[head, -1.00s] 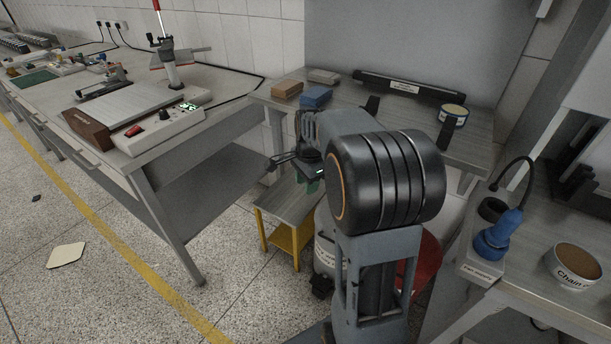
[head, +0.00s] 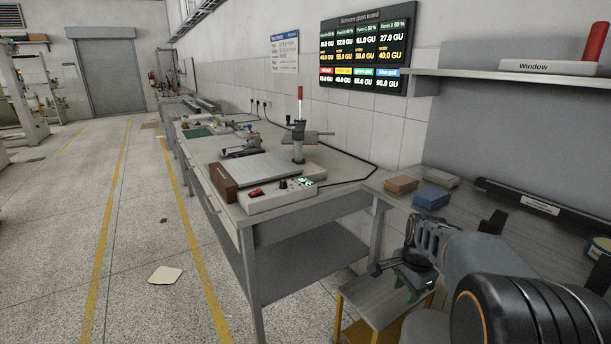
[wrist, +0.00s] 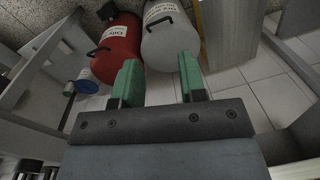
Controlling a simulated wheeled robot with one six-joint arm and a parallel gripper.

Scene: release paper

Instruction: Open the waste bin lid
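In the wrist view, a pale grey bin (wrist: 172,42) with a printed label and black handle stands beside a red bin (wrist: 118,46) with a label and black handle. In the head view my gripper (head: 409,290) hangs low near a small yellow-framed stand. Bin lids cannot be made out clearly.
The yellow-framed stand (head: 372,300) is close to my gripper. A long workbench (head: 300,215) with devices runs along the wall. A rear bench holds a brown block (head: 401,184) and a blue block (head: 431,198). A pale sheet (head: 165,275) lies on open floor.

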